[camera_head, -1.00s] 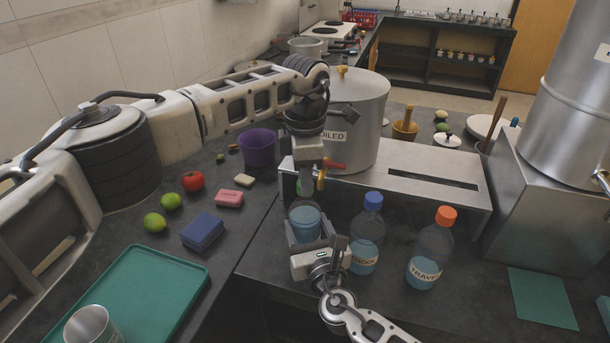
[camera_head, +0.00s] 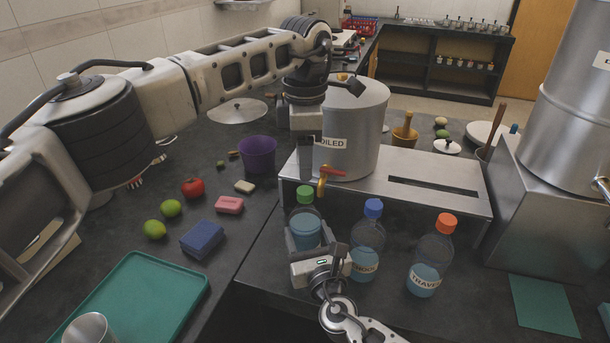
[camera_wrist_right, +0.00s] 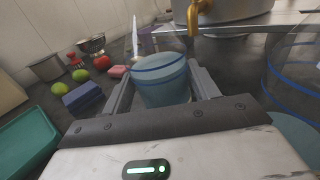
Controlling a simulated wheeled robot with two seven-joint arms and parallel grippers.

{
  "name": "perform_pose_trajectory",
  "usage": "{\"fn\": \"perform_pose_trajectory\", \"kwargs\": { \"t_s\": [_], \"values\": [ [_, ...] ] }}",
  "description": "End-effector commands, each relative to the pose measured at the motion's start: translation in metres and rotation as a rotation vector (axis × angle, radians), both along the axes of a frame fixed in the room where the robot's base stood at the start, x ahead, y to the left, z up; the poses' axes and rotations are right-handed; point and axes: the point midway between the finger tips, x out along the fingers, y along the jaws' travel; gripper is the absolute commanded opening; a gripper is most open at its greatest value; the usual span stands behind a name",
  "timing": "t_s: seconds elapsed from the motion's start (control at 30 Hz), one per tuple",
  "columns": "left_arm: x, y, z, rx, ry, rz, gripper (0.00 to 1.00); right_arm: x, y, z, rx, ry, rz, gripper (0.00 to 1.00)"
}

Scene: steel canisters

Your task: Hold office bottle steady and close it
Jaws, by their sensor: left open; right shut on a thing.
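The green-capped bottle (camera_head: 306,232) stands upright at the front of the counter with bluish liquid inside. Its green cap (camera_head: 305,195) sits on its top; I cannot tell how tight it is. Its label is hidden, while the other two bottles read "SCHOOL", partly covered, and "TRAVEL". My right gripper (camera_head: 310,246) is shut around its body from the front. The right wrist view shows the bottle body (camera_wrist_right: 162,80) between the fingers. My left gripper (camera_head: 306,172) is open and empty, pointing down just above the cap, apart from it.
A blue-capped bottle (camera_head: 367,245) stands close on the right, then an orange-capped bottle (camera_head: 432,262). A steel stand (camera_head: 430,172) with a tap (camera_head: 324,178) and large pot (camera_head: 357,125) is close behind. A purple bowl (camera_head: 257,155), sponges and fruit lie left.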

Motion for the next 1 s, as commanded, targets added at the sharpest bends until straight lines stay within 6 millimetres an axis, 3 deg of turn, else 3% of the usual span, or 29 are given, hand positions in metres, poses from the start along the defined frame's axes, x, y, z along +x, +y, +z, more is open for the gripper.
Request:
{"fn": "perform_pose_trajectory", "kwargs": {
  "t_s": [0.1,0.3,0.67,0.7,0.77,0.8,1.0],
  "values": [
    [0.0,0.0,0.025,-0.001,-0.002,0.0,0.53,0.0,0.0,-0.001,-0.001,0.001,0.0,0.0],
    [0.0,0.0,0.049,0.0,-0.001,0.0,0.53,0.0,0.0,-0.001,-0.001,0.001,0.0,0.0],
    [0.0,0.0,0.054,0.0,0.001,-0.001,0.53,0.0,0.0,0.0,-0.001,0.001,0.0,0.0],
    [0.0,0.0,0.054,0.0,0.001,-0.001,0.53,0.0,0.0,0.0,-0.001,0.001,0.0,0.65],
    [0.0,0.0,0.054,0.0,0.001,-0.001,0.53,0.0,0.0,0.0,-0.001,0.001,0.0,0.82],
    [0.0,0.0,0.054,0.0,0.001,-0.001,0.53,0.0,0.0,0.0,-0.001,0.001,0.0,0.85],
    [0.0,0.0,0.054,0.0,0.001,-0.001,0.53,0.0,0.0,0.0,-0.001,0.001,0.0,0.85]
  ]
}}
